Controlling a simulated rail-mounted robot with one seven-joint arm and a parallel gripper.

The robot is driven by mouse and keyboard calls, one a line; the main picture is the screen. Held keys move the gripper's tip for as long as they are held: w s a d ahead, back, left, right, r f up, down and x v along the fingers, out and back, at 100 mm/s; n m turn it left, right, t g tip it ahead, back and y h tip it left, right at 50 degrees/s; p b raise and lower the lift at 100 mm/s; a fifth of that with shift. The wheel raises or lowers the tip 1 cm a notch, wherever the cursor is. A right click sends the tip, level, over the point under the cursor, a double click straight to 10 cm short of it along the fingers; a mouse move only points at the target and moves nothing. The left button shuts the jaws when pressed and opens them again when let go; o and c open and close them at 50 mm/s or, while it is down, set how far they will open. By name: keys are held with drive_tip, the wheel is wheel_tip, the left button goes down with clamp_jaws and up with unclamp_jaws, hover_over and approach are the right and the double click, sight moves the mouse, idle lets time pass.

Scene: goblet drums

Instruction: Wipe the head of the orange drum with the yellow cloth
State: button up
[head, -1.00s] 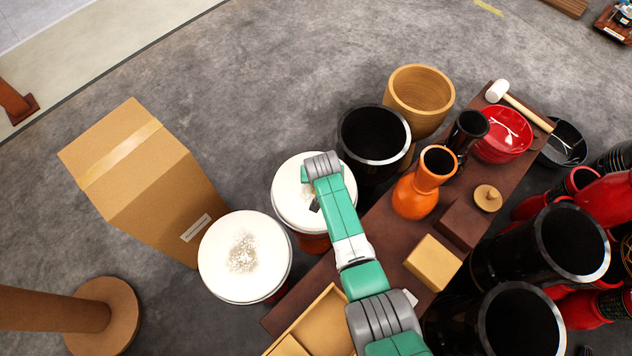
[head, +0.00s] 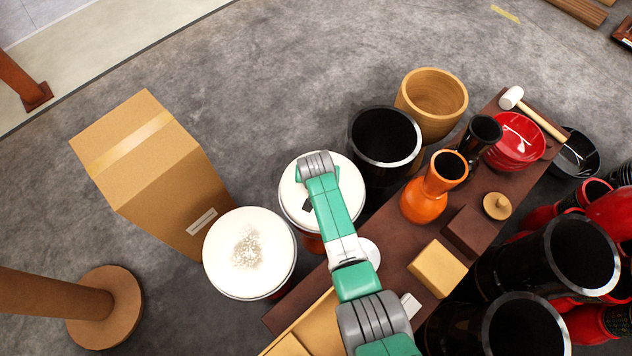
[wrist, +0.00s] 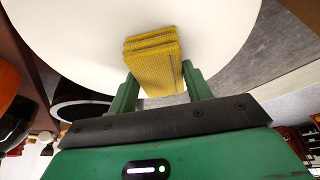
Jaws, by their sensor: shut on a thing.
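The yellow cloth (wrist: 155,62) is a folded, ribbed pad between the two green fingers of my gripper (wrist: 160,78). My gripper is shut on it, over a white drum head (wrist: 75,35). I cannot tell whether the cloth touches the head. In the head view, my gripper (head: 308,204) is over the right-hand white-headed drum (head: 345,187), whose orange-red side (head: 312,243) shows below the rim. My arm covers part of this head; its visible part looks clean. The cloth is hidden in the head view.
A second white-headed drum (head: 250,275) with a powdery smudge stands to the left, beside a cardboard box (head: 140,165). A black drum (head: 385,140) stands close behind right. The brown bench (head: 390,250) holds an orange vase-shaped drum (head: 424,200) and a yellow block (head: 437,268).

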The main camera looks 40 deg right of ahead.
drive_tip(key=shift+w+d+f+b, duration=0.15)
drive_tip(key=shift+d+b, duration=0.5)
drive_tip(key=shift+d, duration=0.6)
drive_tip(key=shift+a+r+p, duration=0.2)
drive_tip(key=shift+r+p, duration=0.15)
drive_tip(key=shift+p, duration=0.2)
drive_tip(key=shift+a+f+p, duration=0.1)
drive_tip(key=shift+a+p, duration=1.05)
drive_tip(key=shift+a, duration=0.85)
drive_tip(key=shift+a+r+p, duration=0.2)
drive_tip(key=shift+r+p, duration=0.05)
drive_tip(key=shift+p, duration=0.1)
drive_tip(key=shift+p+v, duration=0.35)
drive_tip(key=shift+v, duration=0.45)
drive_tip(key=shift+d+r+p, duration=0.25)
drive_tip(key=shift+r+p, duration=0.45)
drive_tip(key=shift+r, duration=0.05)
wheel_tip(320, 180, up, 4)
drive_tip(key=p, duration=0.4)
drive_tip(key=shift+r, duration=0.2)
